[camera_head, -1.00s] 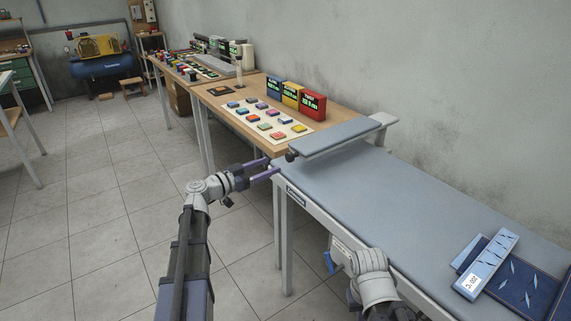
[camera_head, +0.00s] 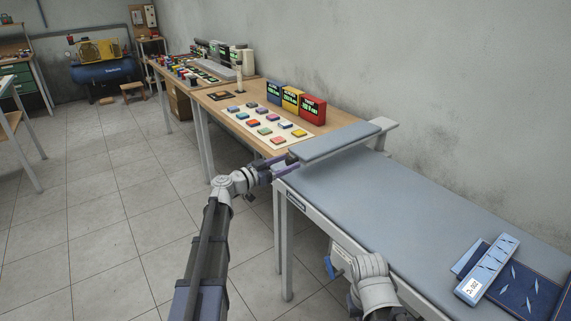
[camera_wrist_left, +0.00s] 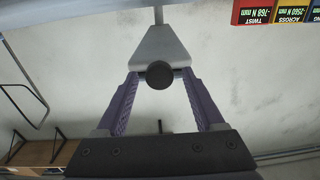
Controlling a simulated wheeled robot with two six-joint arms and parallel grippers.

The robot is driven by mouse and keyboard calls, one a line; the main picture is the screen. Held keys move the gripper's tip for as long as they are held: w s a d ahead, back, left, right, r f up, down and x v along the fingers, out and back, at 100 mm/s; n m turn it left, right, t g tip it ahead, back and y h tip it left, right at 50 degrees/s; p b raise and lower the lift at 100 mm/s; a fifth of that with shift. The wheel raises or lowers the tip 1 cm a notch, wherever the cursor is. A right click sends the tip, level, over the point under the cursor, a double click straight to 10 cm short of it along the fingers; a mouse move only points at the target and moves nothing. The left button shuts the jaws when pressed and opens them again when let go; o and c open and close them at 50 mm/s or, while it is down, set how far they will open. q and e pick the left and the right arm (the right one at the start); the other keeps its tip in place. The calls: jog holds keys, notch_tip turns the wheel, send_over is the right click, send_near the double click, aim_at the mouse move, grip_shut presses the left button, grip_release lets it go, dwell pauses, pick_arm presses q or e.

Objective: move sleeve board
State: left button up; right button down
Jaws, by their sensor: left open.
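The sleeve board (camera_head: 338,142) is a narrow grey-blue padded board raised above the left end of the grey-blue ironing table (camera_head: 400,200). A round dark knob (camera_wrist_left: 159,75) at its near end shows in the left wrist view, with the board's pale tapered underside (camera_wrist_left: 160,46) behind it. My left gripper (camera_head: 293,166) has its purple fingers open at this near end. In the left wrist view the open fingers (camera_wrist_left: 160,88) stand on either side of the knob. I cannot tell whether they touch it. My right gripper is out of view.
A wooden bench holds a panel of coloured buttons (camera_head: 266,121) and red, yellow and blue display boxes (camera_head: 312,110) just beyond the board. A light blue patterned strip (camera_head: 487,267) lies on a dark blue mat (camera_head: 530,296) at the table's right. The table's middle is clear.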

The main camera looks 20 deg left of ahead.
pick_arm(q)
grip_shut()
dwell(0.5)
dwell(0.8)
